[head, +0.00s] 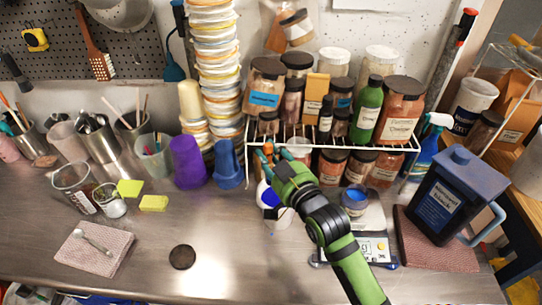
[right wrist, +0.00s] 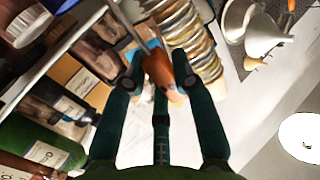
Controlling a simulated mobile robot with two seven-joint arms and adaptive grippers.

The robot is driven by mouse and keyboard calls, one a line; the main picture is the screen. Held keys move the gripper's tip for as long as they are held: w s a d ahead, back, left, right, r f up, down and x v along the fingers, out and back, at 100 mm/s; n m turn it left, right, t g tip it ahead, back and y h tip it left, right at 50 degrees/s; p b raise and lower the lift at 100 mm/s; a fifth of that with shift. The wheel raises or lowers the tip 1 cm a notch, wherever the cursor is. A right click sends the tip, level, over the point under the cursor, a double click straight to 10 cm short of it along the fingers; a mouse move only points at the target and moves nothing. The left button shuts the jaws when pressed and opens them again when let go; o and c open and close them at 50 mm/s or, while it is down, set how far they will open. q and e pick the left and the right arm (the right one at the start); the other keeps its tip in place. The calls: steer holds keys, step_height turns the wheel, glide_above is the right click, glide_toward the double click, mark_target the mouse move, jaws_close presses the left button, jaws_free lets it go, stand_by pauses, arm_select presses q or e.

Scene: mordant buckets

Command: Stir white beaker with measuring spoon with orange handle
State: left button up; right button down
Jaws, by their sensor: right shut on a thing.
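My right gripper (head: 268,160) is over the middle of the bench, in front of the wire rack. It is shut on an orange handle (right wrist: 158,70), which I take to be the measuring spoon's. In the right wrist view the fingers (right wrist: 162,85) close around this handle, and a thin grey shaft runs from it to the top edge. The spoon's bowl is not clear in either view. A white vessel with a dark blue patch, probably the white beaker (head: 279,219), stands below the gripper, partly hidden by my arm. My left gripper is not in view.
A wire rack (head: 405,147) of jars stands close behind the gripper. Blue cups (head: 228,168) and a purple cup (head: 187,163) stand left. A scale (head: 374,249) with a blue-topped jar (head: 354,199) and a dark blue jug (head: 445,200) stand right. The front left bench is mostly clear.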

arm_select(q)
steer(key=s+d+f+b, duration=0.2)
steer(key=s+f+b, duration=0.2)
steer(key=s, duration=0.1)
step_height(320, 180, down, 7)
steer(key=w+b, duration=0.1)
steer(key=b, duration=0.5)
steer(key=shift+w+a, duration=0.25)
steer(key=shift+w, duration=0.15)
arm_select(e)
steer(key=w+d+f+m+y, duration=0.1)
steer(key=w+d+f+m, duration=0.4)
steer(key=m, duration=1.2)
steer(key=d+f, duration=0.4)
steer(key=f, duration=0.1)
steer(key=shift+d+f, duration=0.2)
steer(key=shift+d, duration=0.05)
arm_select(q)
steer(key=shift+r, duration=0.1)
